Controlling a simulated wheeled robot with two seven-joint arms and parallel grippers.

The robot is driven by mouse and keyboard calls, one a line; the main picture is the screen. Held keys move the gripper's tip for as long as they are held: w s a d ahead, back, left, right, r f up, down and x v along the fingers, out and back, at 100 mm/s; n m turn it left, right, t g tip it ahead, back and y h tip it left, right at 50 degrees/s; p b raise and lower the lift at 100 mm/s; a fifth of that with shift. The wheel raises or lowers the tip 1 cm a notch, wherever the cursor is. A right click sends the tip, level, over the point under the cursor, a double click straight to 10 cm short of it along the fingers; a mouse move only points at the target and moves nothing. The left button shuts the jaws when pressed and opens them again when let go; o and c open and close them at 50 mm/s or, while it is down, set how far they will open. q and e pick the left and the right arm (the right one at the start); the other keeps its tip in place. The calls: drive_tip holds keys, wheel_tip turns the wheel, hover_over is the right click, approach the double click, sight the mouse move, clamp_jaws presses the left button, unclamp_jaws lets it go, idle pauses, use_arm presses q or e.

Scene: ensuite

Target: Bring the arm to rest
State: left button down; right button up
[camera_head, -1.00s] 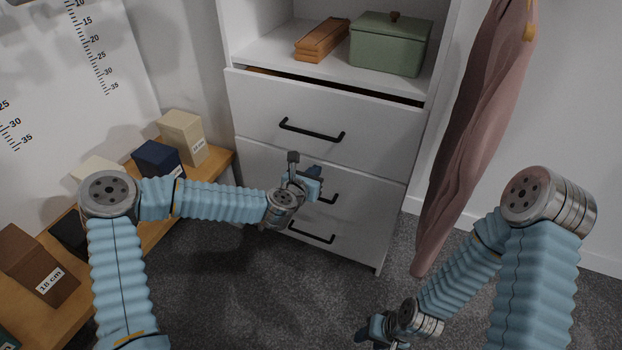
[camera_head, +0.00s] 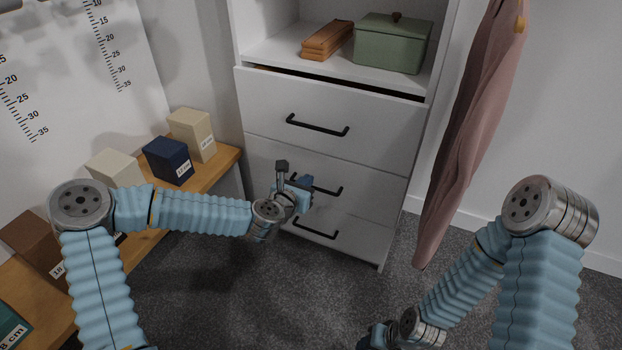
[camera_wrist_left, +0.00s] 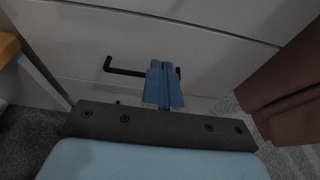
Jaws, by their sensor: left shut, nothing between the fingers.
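My left gripper (camera_head: 300,188) is in front of the white drawer cabinet (camera_head: 330,150), near its middle drawer handle (camera_head: 316,186). Its blue fingers are together with nothing between them, as the left wrist view (camera_wrist_left: 165,85) shows. In that view a dark handle (camera_wrist_left: 122,71) shows behind the fingers; I cannot tell whether they touch it. My right arm (camera_head: 470,280) is bent low at the right. Only part of its wrist end shows at the bottom edge, and its fingers cannot be made out.
The top drawer (camera_head: 330,118) stands slightly open. A green lidded box (camera_head: 392,45) and a brown case (camera_head: 327,40) sit on the shelf above. A wooden bench (camera_head: 215,170) with several boxes is at left. A pink cloth (camera_head: 465,140) hangs at right. Grey carpet (camera_head: 250,300) is clear.

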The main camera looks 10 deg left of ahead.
use_arm(q)
drive_tip(key=v, duration=0.5)
drive_tip(key=s+d+f+m+g+h, duration=0.1)
drive_tip(key=s+d+f+m+g, duration=0.2)
drive_tip(key=s+f+m, duration=0.3)
drive_tip(key=s+d+f+m+g+h, duration=0.1)
drive_tip(key=s+d+f+m+g, duration=0.2)
drive_tip(key=f+m, duration=0.45)
drive_tip(key=s+a+f+m+g+y, duration=0.1)
drive_tip(key=s+a+f+m+g, duration=0.2)
drive_tip(key=s+f+m, duration=0.3)
drive_tip(key=s+a+f+m+g+y, duration=0.1)
drive_tip(key=s+a+f+m+g, duration=0.3)
drive_tip(key=s+f+m, duration=0.3)
drive_tip(key=s+m, duration=0.3)
drive_tip(key=s, duration=0.1)
drive_tip(key=shift+a+f+m+y, duration=0.25)
drive_tip(key=shift+m+y, duration=0.05)
drive_tip(key=shift+m, duration=0.05)
drive_tip(key=shift+s, duration=0.15)
